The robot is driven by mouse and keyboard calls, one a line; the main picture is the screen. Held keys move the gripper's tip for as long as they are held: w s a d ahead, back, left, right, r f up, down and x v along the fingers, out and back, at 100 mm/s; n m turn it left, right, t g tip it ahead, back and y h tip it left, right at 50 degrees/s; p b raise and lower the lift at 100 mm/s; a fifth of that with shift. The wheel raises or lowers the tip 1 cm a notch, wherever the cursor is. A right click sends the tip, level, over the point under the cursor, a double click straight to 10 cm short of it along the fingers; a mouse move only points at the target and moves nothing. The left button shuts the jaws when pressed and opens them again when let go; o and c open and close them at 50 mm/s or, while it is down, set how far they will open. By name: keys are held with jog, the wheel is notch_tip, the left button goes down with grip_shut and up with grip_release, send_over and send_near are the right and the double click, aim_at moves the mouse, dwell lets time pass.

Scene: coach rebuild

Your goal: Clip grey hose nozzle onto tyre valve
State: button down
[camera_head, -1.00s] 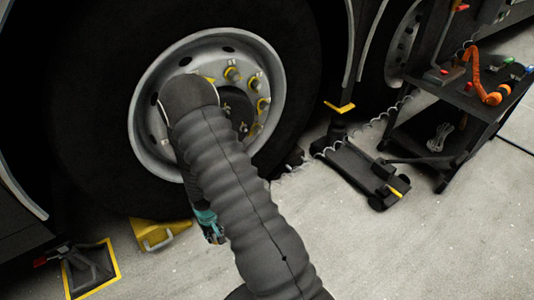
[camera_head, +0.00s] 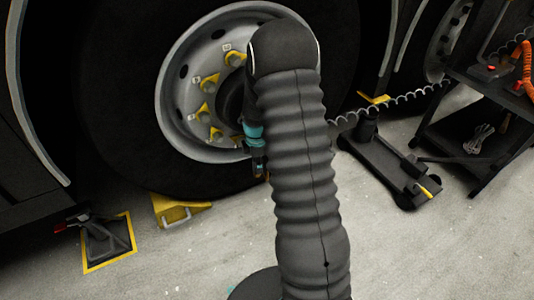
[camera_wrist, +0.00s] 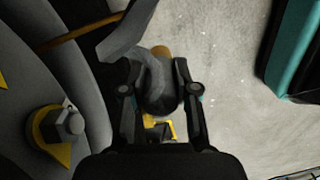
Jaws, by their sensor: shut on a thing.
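My gripper (camera_wrist: 158,84) is shut on the grey hose nozzle (camera_wrist: 156,66) in the wrist view. The nozzle's angled grey end reaches up and left between and beyond the fingers. A thin brown rod (camera_wrist: 82,32) crosses from the wheel side towards that end; I cannot tell whether it is the valve stem or whether they touch. In the head view the grey wheel rim (camera_head: 172,118) stands left of my arm, which hides its right part. The grey coiled hose (camera_head: 388,106) runs behind my arm. No tyre valve can be made out there.
Wheel nuts with yellow pointers (camera_head: 207,86) ring the hub; one nut (camera_wrist: 66,124) is close in the wrist view. A yellow chock (camera_head: 180,210) and a stand (camera_head: 105,240) are on the floor. A black jack (camera_head: 392,172) and a tool cart (camera_head: 455,135) stand right.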

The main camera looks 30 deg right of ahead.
jog(key=d+r+n+b, duration=0.1)
jog(key=d+r+n, duration=0.3)
jog(key=r+n, duration=0.1)
jog(key=shift+w+d+f+b, duration=0.15)
jog(key=shift+f+b, duration=0.7)
jog(key=shift+f, duration=0.5)
jog(key=shift+w+a+f+b, duration=0.1)
jog(key=shift+f+b, duration=0.75)
jog(key=shift+f, duration=0.5)
jog(key=shift+d+f+b, duration=0.15)
jog(key=shift+f+b, duration=0.6)
jog(key=shift+f, duration=0.75)
jog(key=c, duration=0.8)
grip_release()
jog(key=shift+r, duration=0.15)
notch_tip(320, 180, up, 12)
jog(key=shift+f, duration=0.1)
